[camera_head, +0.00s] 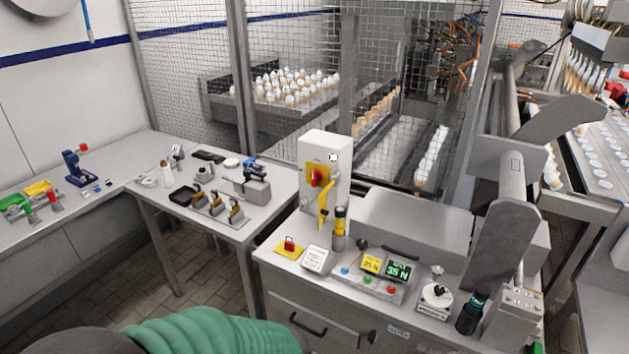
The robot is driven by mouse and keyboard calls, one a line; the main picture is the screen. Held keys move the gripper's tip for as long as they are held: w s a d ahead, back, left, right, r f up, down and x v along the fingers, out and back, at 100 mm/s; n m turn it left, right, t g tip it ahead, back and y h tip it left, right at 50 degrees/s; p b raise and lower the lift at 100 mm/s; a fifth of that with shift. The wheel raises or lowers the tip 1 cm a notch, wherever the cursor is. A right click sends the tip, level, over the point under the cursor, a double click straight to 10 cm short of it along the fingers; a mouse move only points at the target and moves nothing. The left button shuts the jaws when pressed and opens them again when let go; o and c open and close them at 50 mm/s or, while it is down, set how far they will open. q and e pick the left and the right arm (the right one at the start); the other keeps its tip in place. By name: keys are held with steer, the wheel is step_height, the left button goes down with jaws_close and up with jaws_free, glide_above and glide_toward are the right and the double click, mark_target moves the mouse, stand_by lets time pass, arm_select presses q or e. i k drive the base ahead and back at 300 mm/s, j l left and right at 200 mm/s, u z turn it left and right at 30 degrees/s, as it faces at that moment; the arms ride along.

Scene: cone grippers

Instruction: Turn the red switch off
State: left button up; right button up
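The red switch (315,178) is a red rotary handle on a yellow plate, on the front of an upright light grey box (341,170). The box stands at the back left of the grey cabinet top. The handle looks roughly upright; its markings are too small to read. A yellow lever-like piece (324,208) hangs on the box just below and right of the switch. Neither of my grippers is in view, and nothing touches the switch.
A yellow-black cylinder (340,222) stands right of the box's front. A tool-covered table (247,229) stands left. Mesh fencing (290,55) rises behind.

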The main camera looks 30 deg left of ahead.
mark_target(316, 176)
steer(key=i+j+u, duration=0.2)
steer(key=j, duration=0.3)
steer(key=i+j+u, duration=0.2)
steer(key=j, duration=0.35)
steer(key=i+j+u, duration=0.1)
steer(key=j+u, duration=0.15)
steer(key=j, duration=0.2)
steer(key=i+j+u, duration=0.2)
steer(key=j, duration=0.25)
steer(key=i+j+u, duration=0.2)
steer(key=i+j, duration=0.15)
